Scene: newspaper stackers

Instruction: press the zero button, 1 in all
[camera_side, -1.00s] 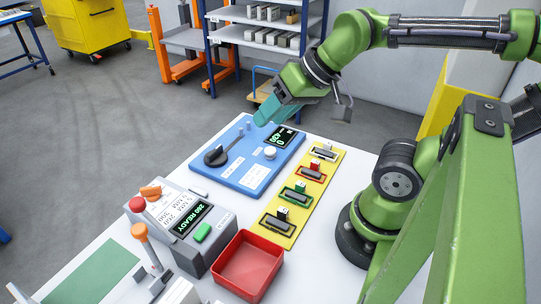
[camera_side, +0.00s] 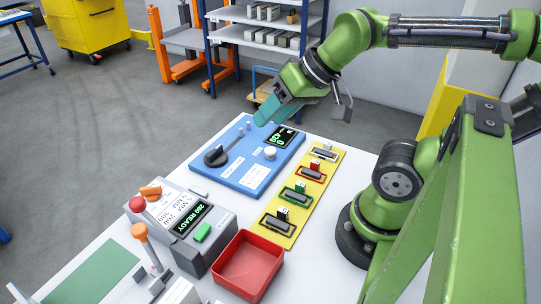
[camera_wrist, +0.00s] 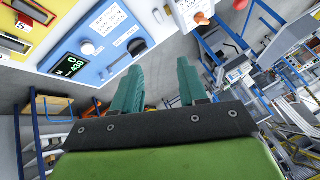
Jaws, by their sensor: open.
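A blue panel (camera_side: 233,175) on the white table carries a small display (camera_side: 284,137), a black knob (camera_side: 214,156) and a white round button (camera_side: 270,153). The button's label is too small to read. In the wrist view the white button (camera_wrist: 88,48) sits between the display (camera_wrist: 70,70) and the black knob (camera_wrist: 137,46). My gripper (camera_side: 262,118) has teal fingers and is above the far edge of the panel, apart from the button. In the wrist view my gripper (camera_wrist: 160,68) has its two fingers spread with nothing between them.
A yellow strip (camera_side: 300,217) with several framed dark pieces lies right of the panel. A grey machine (camera_side: 190,240) with a green button (camera_side: 202,232), a red knob (camera_side: 137,204) and a lit screen stands nearer, beside a red tray (camera_side: 268,289). Shelves (camera_side: 262,38) stand behind.

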